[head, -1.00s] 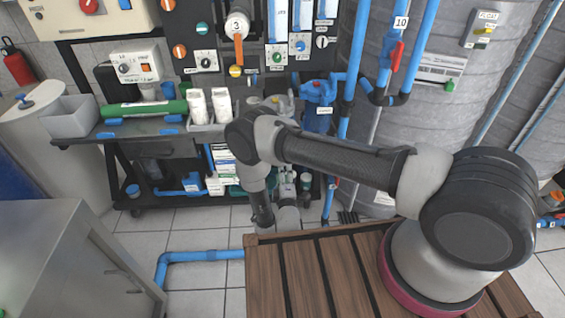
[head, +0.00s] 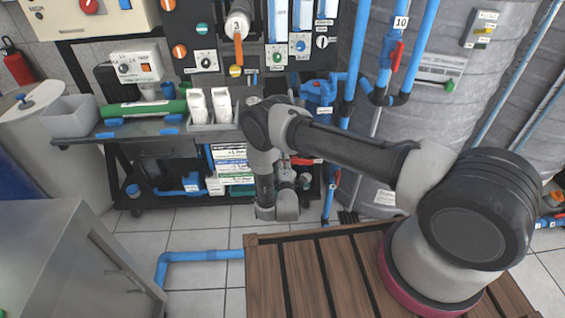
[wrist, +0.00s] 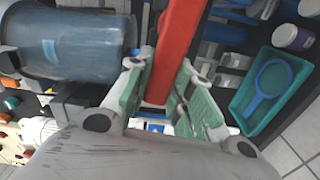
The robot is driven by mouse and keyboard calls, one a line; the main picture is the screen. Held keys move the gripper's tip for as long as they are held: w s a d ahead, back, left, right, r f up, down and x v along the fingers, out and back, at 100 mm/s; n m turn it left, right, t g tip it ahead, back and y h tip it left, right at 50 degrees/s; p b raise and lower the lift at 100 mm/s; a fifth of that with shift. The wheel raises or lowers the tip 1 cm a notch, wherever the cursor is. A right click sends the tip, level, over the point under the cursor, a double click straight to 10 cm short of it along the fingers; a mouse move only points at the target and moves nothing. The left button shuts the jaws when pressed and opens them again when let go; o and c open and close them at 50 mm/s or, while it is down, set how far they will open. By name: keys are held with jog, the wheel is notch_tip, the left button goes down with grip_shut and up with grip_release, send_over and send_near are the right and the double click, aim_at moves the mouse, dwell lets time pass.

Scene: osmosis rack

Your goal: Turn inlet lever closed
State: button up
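A long red lever (wrist: 178,45) runs between the two fingers of my gripper (wrist: 166,62) in the wrist view. The fingers, with green inner pads, stand apart on either side of it. They look open, and contact with the lever is not clear. In the head view my gripper is low in front of the rack, mostly hidden behind my wrist, near a small red bar (head: 306,160). I cannot tell for sure that this bar is the same lever. The body of the valve is hidden.
A clear blue housing (wrist: 75,45) is close to the left finger in the wrist view. A teal tray (wrist: 245,103) and a white jar (wrist: 293,37) lie to the right. Vertical blue pipes (head: 355,60) stand right of the rack. A wooden-slatted surface (head: 268,270) is in front.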

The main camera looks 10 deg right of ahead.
grip_shut()
jog(key=shift+r+m, duration=0.3)
jog(key=shift+m, duration=0.4)
jog(key=o, duration=0.9)
grip_release()
jog(key=shift+c, duration=0.2)
jog(key=s, duration=1.2)
jog(key=shift+a, duration=0.2)
jog(key=shift+c, duration=0.2)
